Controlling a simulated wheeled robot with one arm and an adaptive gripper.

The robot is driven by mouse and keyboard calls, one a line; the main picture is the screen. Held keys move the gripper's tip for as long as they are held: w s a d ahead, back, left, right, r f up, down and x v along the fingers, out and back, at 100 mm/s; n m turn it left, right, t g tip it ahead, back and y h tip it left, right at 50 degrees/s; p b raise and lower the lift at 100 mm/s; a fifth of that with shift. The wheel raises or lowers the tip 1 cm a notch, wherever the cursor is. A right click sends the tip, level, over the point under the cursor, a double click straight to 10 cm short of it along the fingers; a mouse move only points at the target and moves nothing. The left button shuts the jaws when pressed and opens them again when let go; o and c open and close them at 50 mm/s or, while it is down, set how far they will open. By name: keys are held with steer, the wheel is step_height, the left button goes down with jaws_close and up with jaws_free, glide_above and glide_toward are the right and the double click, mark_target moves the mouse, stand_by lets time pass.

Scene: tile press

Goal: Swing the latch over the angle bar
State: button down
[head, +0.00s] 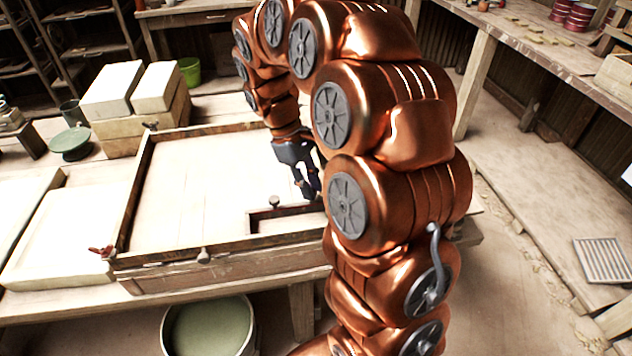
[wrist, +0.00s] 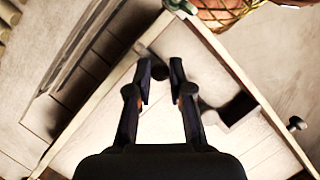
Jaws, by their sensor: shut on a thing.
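My gripper (head: 308,192) reaches down over the right part of a wooden frame (head: 200,262) around a pale slab. In the wrist view its two dark fingers (wrist: 161,72) close about a small dark knob at the end of a short grey-brown lever (wrist: 146,54), which looks like the latch. My arm hides the frame's right end in the head view. A dark angle bar (head: 262,214) lies beside the gripper, at the inner front of the frame. I cannot tell whether the latch lies over it.
A small knob (head: 274,202) stands by the angle bar, and another (head: 204,254) on the front rail. A red-ended piece (head: 102,251) sticks out at the front left corner. Pale blocks (head: 112,90) stand behind; a green-filled bucket (head: 208,328) is below the front edge.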

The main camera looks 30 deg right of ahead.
steer(key=shift+a, duration=0.15)
steer(key=c, duration=1.1)
jaws_free()
steer(key=shift+o, duration=0.2)
steer(key=shift+r, duration=0.1)
steer(key=v, duration=1.1)
steer(key=shift+r, duration=0.4)
steer(key=shift+w, duration=0.15)
